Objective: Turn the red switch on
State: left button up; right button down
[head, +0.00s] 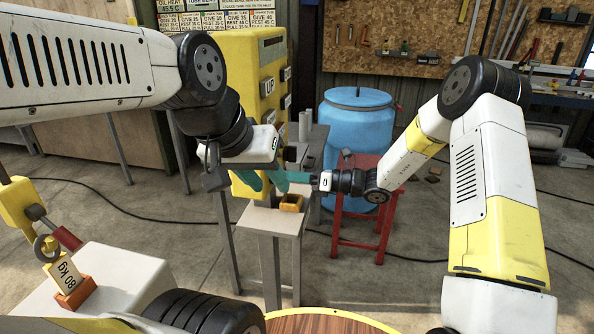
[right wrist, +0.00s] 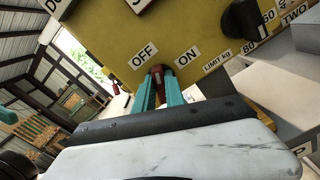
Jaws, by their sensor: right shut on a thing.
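The red switch (right wrist: 157,74) shows in the right wrist view on a yellow panel (right wrist: 110,42), below and between the OFF label (right wrist: 143,54) and the ON label (right wrist: 187,57). My right gripper (right wrist: 158,92) has its teal fingers on either side of the switch, shut on it. In the head view my right gripper (head: 298,178) reaches in from the right at the yellow machine (head: 262,75); the switch itself is hidden there. My left gripper (head: 265,182) points down in front of the machine, its teal fingers apart and nothing seen between them.
A pale stand (head: 270,221) with a small yellow box (head: 291,203) is just below the grippers. A blue barrel (head: 357,125) and a red stool (head: 375,220) stand behind my right arm. A yellow-rimmed round table (head: 335,318) is at the front. Dark cables cross the floor.

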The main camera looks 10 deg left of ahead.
jog(key=m, duration=1.2)
jog(key=shift+w+f+m, duration=0.2)
jog(key=shift+f+m, duration=0.1)
jog(key=shift+m, duration=0.1)
dwell(0.3)
jog(key=c, duration=1.4)
grip_release()
jog(key=shift+d, duration=0.1)
jog(key=d, duration=0.7)
jog(key=shift+s+d, duration=0.15)
jog(key=shift+d, duration=0.2)
